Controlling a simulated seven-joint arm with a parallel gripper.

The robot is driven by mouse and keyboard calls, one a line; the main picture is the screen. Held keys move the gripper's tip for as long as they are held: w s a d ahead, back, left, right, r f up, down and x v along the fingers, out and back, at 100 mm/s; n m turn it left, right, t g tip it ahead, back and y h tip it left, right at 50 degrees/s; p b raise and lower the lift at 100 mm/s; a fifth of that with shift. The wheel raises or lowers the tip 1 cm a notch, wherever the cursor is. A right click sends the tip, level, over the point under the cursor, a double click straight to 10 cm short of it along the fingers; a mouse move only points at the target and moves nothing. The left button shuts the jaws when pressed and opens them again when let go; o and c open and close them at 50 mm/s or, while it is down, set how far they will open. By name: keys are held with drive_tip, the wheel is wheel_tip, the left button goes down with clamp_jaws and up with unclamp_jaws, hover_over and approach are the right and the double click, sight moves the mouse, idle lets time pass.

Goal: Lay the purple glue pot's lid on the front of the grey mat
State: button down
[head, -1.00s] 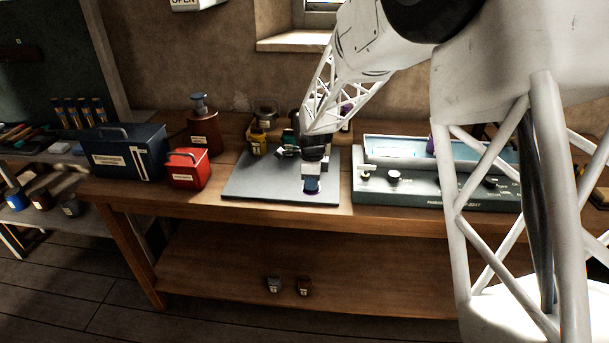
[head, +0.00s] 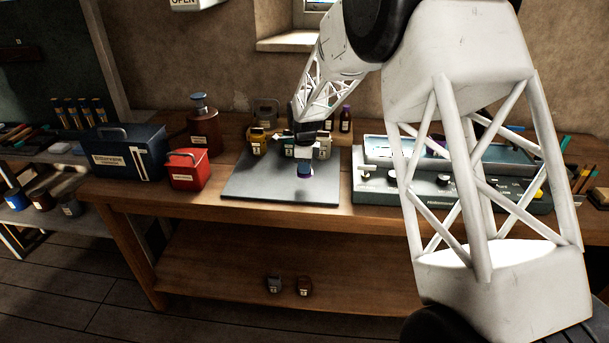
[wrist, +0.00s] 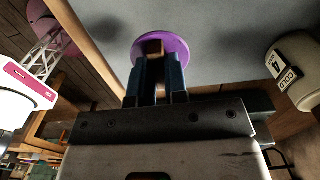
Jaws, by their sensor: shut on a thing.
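My gripper (head: 304,168) is above the grey mat (head: 255,190), right of the mat's middle. In the wrist view its blue fingers (wrist: 158,78) are shut on a round purple lid (wrist: 176,48) by its small brown knob. The lid shows as a flat disc against the grey mat (wrist: 240,35), with a dark shadow on the mat to its left. I cannot tell the exact gap between lid and mat. In the head view the lid is mostly hidden by the fingers. I cannot make out the purple glue pot's body for certain.
A teal panel (head: 375,192) with knobs lies to the right. The mat's front left is bare.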

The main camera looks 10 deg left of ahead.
sight(305, 175)
drive_tip(key=shift+f, duration=1.75)
drive_tip(key=shift+f, duration=0.1)
drive_tip(key=c, duration=1.1)
unclamp_jaws()
drive_tip(key=shift+c, duration=0.2)
wheel_tip(305, 175, up, 12)
drive_tip(key=shift+r, duration=0.15)
